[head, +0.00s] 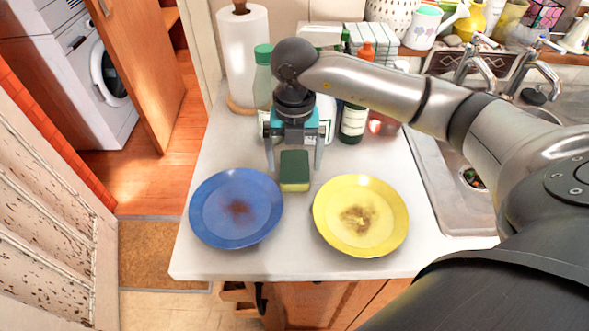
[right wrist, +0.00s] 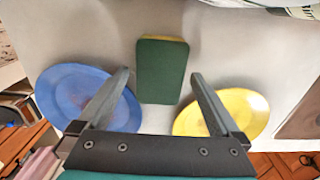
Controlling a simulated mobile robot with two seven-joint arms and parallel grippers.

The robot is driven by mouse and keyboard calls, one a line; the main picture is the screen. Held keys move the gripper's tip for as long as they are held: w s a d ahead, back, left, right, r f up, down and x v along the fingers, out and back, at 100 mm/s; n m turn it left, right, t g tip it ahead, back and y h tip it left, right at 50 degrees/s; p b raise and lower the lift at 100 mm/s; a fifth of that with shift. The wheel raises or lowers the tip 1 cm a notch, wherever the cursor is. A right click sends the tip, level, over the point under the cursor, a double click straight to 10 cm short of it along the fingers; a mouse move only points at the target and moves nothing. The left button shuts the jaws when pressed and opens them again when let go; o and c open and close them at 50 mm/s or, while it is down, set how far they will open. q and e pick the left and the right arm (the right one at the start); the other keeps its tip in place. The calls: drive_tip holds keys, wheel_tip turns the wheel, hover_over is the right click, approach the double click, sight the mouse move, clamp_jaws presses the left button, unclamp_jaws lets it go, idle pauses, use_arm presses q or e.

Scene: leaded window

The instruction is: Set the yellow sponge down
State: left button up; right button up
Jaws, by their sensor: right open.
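The sponge (head: 294,168) has a dark green top and a yellow lower layer. It appears to lie flat on the white counter, behind the gap between the blue and yellow plates. My right gripper (head: 294,166) points down over it with its fingers open, one on each side. In the right wrist view the sponge (right wrist: 162,72) lies between and beyond the spread fingertips (right wrist: 161,76), with clear gaps on both sides. My left gripper is not in view.
A blue plate (head: 215,215) and a yellow plate (head: 385,235), both with brown stains, sit near the counter's front edge. Bottles, including a dark green one (head: 352,122), and a paper towel roll (head: 243,60) stand behind. A sink (head: 440,170) is at the right.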

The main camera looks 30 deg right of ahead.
sight(294, 166)
drive_tip(key=shift+f, duration=0.95)
drive_tip(key=shift+c, duration=0.2)
drive_tip(key=c, duration=1.3)
wheel_tip(294, 166, up, 20)
drive_tip(key=p, duration=0.3)
drive_tip(key=shift+c, duration=0.2)
